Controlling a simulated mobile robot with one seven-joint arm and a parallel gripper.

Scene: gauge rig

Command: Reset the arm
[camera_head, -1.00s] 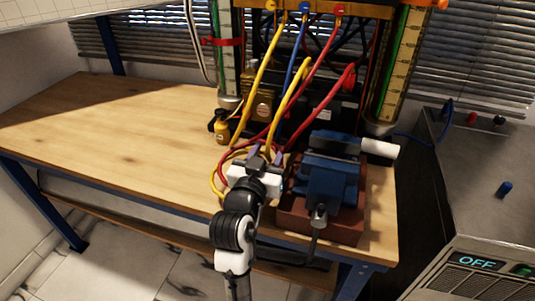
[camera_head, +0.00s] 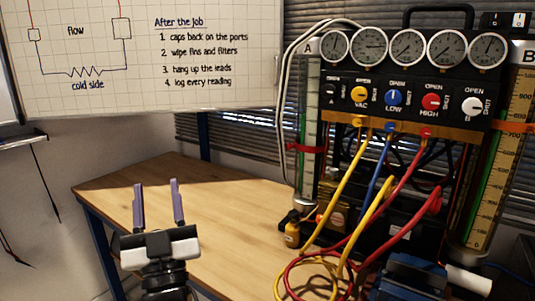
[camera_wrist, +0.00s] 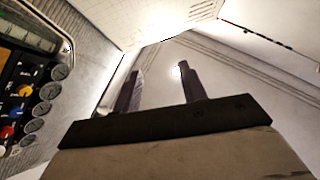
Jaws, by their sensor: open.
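My gripper (camera_head: 158,205) is raised at the lower left of the head view, with its two purple-grey fingers pointing up and apart. It is open, with nothing between the fingers. Behind it in the head view are the wooden bench and the wall. In the wrist view the fingers (camera_wrist: 160,88) point toward the bright ceiling and upper wall, and the space between them is empty.
The gauge rig (camera_head: 405,110) stands at right, with yellow, blue and red hoses (camera_head: 350,200) hanging onto the bench (camera_head: 215,215). A blue vise (camera_head: 415,275) is at the lower right. A whiteboard (camera_head: 150,50) hangs at upper left. The bench's left part is clear.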

